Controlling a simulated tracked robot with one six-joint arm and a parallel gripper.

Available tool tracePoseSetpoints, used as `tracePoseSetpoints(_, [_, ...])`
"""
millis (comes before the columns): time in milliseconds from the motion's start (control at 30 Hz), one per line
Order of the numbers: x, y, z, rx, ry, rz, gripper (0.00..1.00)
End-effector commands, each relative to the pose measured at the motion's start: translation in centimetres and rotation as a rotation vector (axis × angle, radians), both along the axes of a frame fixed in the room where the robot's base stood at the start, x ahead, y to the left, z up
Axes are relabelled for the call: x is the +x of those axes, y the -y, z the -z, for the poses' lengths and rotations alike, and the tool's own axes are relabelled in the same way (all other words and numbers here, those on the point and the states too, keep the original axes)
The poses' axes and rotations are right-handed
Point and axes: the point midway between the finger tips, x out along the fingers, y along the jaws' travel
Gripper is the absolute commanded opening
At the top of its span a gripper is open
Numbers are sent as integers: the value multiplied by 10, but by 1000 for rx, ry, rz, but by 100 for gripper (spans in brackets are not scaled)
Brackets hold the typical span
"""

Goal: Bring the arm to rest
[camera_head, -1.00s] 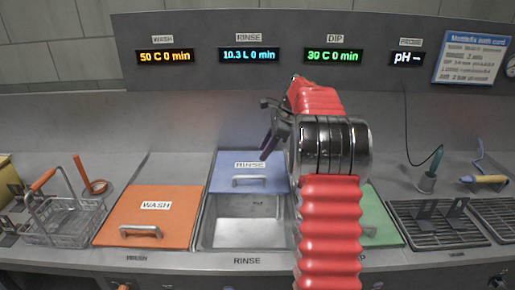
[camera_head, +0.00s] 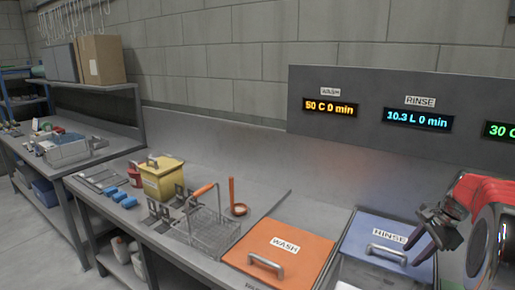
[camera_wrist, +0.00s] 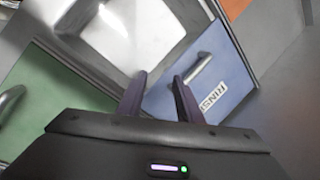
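My red arm (camera_head: 488,192) shows at the right edge of the head view, with only its end part in the picture. My gripper (camera_head: 428,226) hangs in front of the blue RINSE lid. In the wrist view my gripper (camera_wrist: 158,78) has its two dark fingers apart, with nothing between them. The blue RINSE lid (camera_wrist: 225,62) lies beyond the fingers, its metal handle near the right fingertip in the picture. I cannot tell from the wrist view how far above the lid the fingers are.
An open steel basin (camera_wrist: 120,48) and a green lid (camera_wrist: 45,110) show beside the blue lid. The orange WASH lid (camera_head: 275,246), a wire basket (camera_head: 208,232) and a yellow box (camera_head: 163,180) stand along the counter. Another bench (camera_head: 70,165) is at the far left.

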Motion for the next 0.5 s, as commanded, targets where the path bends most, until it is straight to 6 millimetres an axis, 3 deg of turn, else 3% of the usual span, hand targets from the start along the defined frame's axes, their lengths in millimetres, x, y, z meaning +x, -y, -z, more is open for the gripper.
tracePoseSetpoints(500, [-77, -106, -23, -221, 12, -549, 33])
